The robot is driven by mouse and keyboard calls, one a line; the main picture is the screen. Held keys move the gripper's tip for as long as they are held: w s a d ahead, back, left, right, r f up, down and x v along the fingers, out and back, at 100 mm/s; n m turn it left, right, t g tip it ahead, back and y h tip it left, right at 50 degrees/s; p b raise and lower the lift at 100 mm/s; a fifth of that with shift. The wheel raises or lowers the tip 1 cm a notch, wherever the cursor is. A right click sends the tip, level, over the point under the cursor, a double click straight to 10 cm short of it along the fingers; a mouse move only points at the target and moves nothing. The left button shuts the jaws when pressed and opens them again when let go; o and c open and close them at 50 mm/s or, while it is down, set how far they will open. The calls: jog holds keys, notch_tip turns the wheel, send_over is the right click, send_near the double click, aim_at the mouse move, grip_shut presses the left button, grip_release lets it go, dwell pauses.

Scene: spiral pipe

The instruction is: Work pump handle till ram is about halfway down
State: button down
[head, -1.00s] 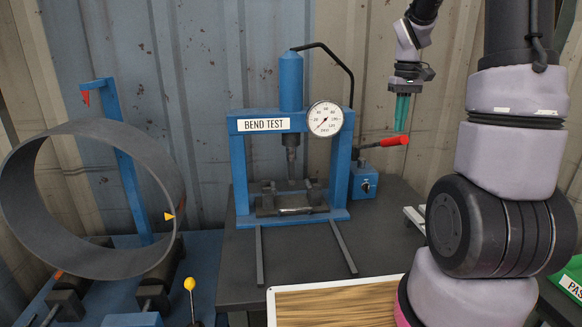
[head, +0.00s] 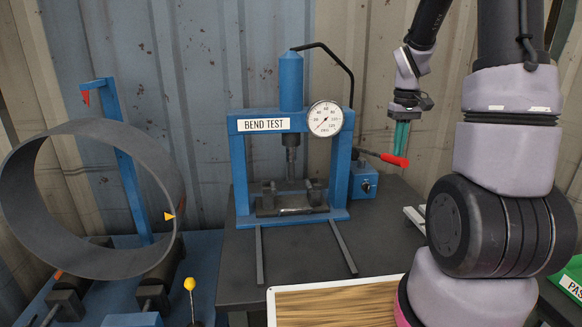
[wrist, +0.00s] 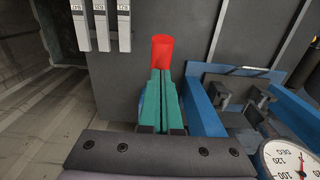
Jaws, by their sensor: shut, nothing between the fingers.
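The blue bend-test press (head: 241,170) stands on a dark bench. Its ram (head: 291,158) hangs from the top cylinder, with its tip above the supports at the base; any contact there is too small to tell. The pump (head: 363,184) sits at the press's right side. Its handle has a red grip (head: 394,160) and slopes down to the right. My gripper (head: 400,147) points down with its green fingers shut and empty, just above the red grip. In the wrist view the red grip (wrist: 163,52) lies right at the fingertips (wrist: 162,72); touching looks likely but is not certain.
A large grey pipe ring (head: 88,128) stands on rollers at left. A wooden board (head: 335,305) lies in front. White labelled strips (wrist: 100,22) lie near the handle.

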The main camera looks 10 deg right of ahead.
jog(key=shift+s+f, duration=0.25)
jog(key=shift+f, duration=0.55)
jog(key=shift+s+f, duration=0.25)
jog(key=shift+f, duration=0.5)
jog(key=shift+f, duration=3.3)
notch_tip(320, 180, up, 17)
send_over(399, 159)
jog(key=w, duration=0.4)
jog(key=shift+d+f, duration=0.15)
jog(key=shift+d, duration=0.2)
jog(key=shift+f, duration=0.15)
